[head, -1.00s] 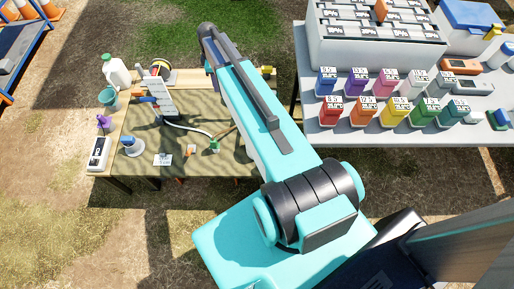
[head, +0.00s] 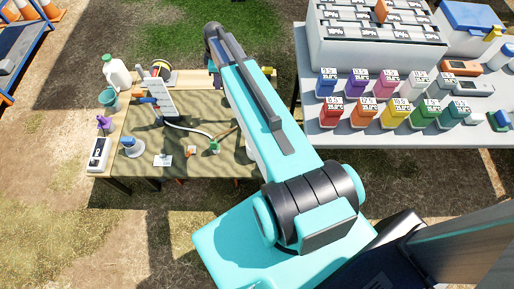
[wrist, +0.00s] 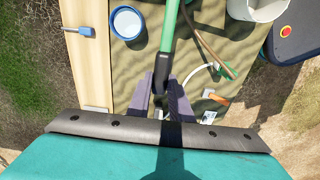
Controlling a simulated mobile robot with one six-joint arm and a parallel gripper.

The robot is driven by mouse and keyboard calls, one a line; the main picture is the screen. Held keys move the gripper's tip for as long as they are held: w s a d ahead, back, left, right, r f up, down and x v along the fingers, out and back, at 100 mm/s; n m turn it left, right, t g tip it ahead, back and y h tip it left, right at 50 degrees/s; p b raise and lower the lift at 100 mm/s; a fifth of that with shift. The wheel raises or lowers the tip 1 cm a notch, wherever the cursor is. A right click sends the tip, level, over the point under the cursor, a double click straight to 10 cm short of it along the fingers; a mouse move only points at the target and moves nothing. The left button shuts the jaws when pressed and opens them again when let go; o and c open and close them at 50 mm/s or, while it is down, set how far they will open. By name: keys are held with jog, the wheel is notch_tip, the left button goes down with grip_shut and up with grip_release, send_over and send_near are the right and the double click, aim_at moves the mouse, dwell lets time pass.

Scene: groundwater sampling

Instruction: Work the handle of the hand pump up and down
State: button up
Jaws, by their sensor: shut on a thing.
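In the wrist view, the pump handle is a green bar (wrist: 170,24) with a black grip (wrist: 161,70) at its near end. My gripper (wrist: 163,92) is shut around the black grip, with one dark finger on each side. The pump body cannot be made out in the wrist view. In the head view, my teal arm covers the right part of the low table, hiding the gripper and the handle.
The low table (head: 185,172) carries a white jug (head: 117,72), a white stand (head: 160,98), a hose (head: 190,129) and small items. In the wrist view, a blue-rimmed container (wrist: 127,23) and a white bucket (wrist: 257,9) flank the handle. A bottle-filled grey table (head: 340,137) stands right.

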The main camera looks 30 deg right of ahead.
jog(key=r, duration=0.1)
jog(key=s+d+r+t+y, duration=0.1)
jog(key=d+r+y, duration=0.1)
jog(key=shift+s+r+t, duration=0.25)
jog(key=shift+s+t, duration=0.05)
jog(key=shift+s+d+r+t+y+b, duration=0.2)
jog(key=shift+d+r+t+y+b, duration=0.15)
jog(key=shift+r+y+b, duration=0.25)
jog(key=shift+s+d+r+t+y+b, duration=0.3)
jog(key=shift+r+y, duration=0.2)
jog(key=shift+r, duration=0.3)
jog(key=shift+d+r+t+y+b, duration=0.35)
jog(key=shift+r+y, duration=0.15)
jog(key=shift+r, duration=0.7)
jog(key=shift+a, duration=0.1)
